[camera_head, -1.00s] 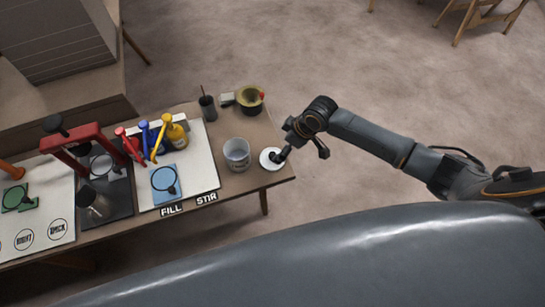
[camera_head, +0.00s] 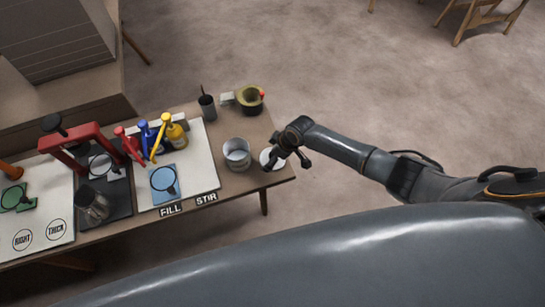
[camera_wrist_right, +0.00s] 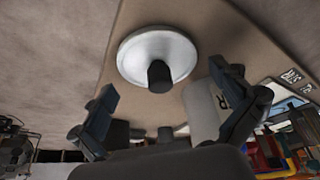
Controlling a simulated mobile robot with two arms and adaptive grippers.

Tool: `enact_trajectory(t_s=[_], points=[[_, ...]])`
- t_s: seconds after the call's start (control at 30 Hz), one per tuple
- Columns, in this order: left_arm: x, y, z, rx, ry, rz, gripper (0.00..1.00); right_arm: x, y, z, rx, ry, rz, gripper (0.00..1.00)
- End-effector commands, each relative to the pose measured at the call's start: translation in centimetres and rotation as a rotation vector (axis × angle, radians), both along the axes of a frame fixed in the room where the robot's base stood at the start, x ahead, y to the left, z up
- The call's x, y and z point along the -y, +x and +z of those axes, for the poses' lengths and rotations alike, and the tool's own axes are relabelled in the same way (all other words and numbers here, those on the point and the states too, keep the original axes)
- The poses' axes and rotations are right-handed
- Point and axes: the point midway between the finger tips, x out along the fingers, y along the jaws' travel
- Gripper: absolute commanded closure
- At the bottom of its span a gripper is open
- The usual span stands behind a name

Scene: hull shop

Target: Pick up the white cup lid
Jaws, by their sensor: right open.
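The white cup lid (camera_head: 265,156) is a round disc lying at the right end of the table, partly hidden by my right gripper in the head view. In the right wrist view the lid (camera_wrist_right: 143,48) shows whole, with a black knob (camera_wrist_right: 160,77) at its middle. My right gripper (camera_head: 288,162) is over the lid's right side. In the wrist view the right gripper (camera_wrist_right: 172,103) has its two fingers spread wide, with nothing between them, and the lid lies beyond the fingertips. My left gripper is out of view.
A white board (camera_head: 200,165) with bottles and a blue pad (camera_head: 164,184) lies farther left. The table's right edge is close to the lid.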

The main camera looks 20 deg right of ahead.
Motion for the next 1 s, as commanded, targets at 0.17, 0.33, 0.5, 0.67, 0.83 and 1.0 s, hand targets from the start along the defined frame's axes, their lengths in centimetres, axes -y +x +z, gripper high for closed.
enact_trajectory(t_s=[0.17,0.33,0.5,0.67,0.83,1.0], points=[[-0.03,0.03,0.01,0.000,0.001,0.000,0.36,-0.05,0.02,0.01,0.001,0.001,0.000,0.00],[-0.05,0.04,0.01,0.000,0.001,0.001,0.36,-0.02,0.01,0.02,0.000,0.000,0.000,0.30],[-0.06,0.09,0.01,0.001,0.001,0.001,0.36,-0.02,-0.02,-0.02,0.000,0.000,0.000,0.49],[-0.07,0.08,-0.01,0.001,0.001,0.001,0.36,0.02,-0.10,-0.12,-0.002,-0.001,0.000,0.57],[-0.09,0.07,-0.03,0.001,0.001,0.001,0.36,0.07,-0.20,-0.24,-0.005,-0.002,0.001,0.59],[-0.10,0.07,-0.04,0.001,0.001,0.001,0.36,0.11,-0.29,-0.34,-0.006,-0.004,0.001,0.59]])
